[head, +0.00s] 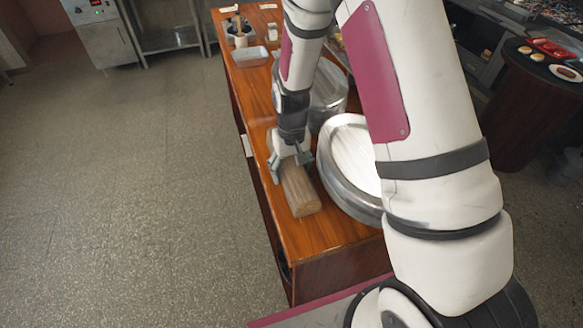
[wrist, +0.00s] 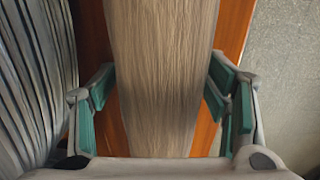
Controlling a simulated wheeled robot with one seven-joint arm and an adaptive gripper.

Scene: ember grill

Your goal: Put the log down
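The brown wooden log (head: 299,190) lies lengthwise along the front part of the wooden counter (head: 330,236), beside a round metal-rimmed vessel. It appears to rest on the top. My gripper (head: 290,160) is at the log's far part, pointing down, with one finger on each side. In the wrist view the log (wrist: 165,70) runs down the middle between the teal pads of my gripper (wrist: 162,85). The upper pads meet the log's edges on both sides. Strips of counter show beside the log lower down. The log's far end is hidden by my gripper.
The large round vessel (head: 352,185) with a pale top stands close to the log's right; another metal pot (head: 328,88) is behind it. A clear tray (head: 251,56) and a cup of utensils (head: 240,38) are at the counter's far end. Open floor (head: 120,190) lies left.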

